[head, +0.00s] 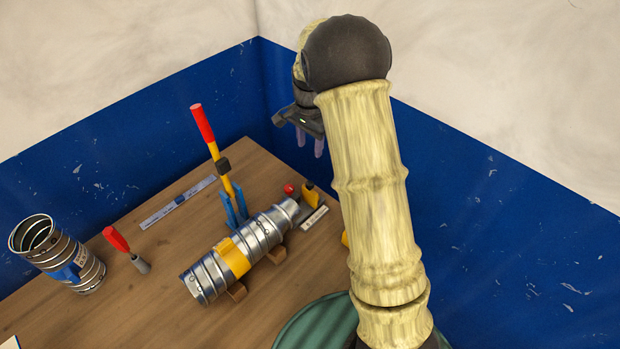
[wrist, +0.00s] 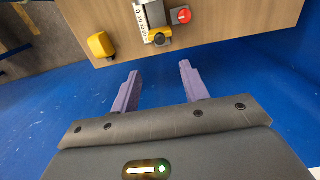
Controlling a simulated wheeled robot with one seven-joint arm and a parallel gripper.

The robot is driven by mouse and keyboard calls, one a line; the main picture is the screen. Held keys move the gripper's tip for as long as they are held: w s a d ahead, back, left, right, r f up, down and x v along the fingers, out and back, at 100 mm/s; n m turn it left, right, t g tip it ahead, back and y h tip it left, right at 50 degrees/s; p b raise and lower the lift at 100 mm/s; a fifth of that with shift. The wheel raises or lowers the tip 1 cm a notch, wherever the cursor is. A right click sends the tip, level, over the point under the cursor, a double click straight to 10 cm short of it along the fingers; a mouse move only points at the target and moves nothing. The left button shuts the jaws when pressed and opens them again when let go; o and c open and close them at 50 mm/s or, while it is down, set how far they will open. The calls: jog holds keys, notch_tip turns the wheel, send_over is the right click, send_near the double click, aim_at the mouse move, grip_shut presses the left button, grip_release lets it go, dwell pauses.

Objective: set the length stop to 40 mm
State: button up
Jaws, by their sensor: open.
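A small grey unit with a white scale strip (wrist: 146,17) sits at the table edge in the wrist view. The strip reads roughly 0, 20, 40 and on. Beside it are a red knob (wrist: 181,16) and a yellow piece (wrist: 159,37) with a dark round part. In the head view the same unit shows its strip (head: 314,217), red knob (head: 289,189) and yellow piece (head: 311,193). Which mark it is set to cannot be read. My gripper (wrist: 160,72) is open and empty, apart from the unit. It also shows in the head view (head: 310,142), above the table's far edge.
A metal spiral duct (head: 232,254) with a yellow band lies on wooden blocks. Blue walls border the table.

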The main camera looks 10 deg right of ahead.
aim_at(310, 183)
notch_tip(310, 183, down, 15)
jog(key=p, duration=0.5)
grip_shut()
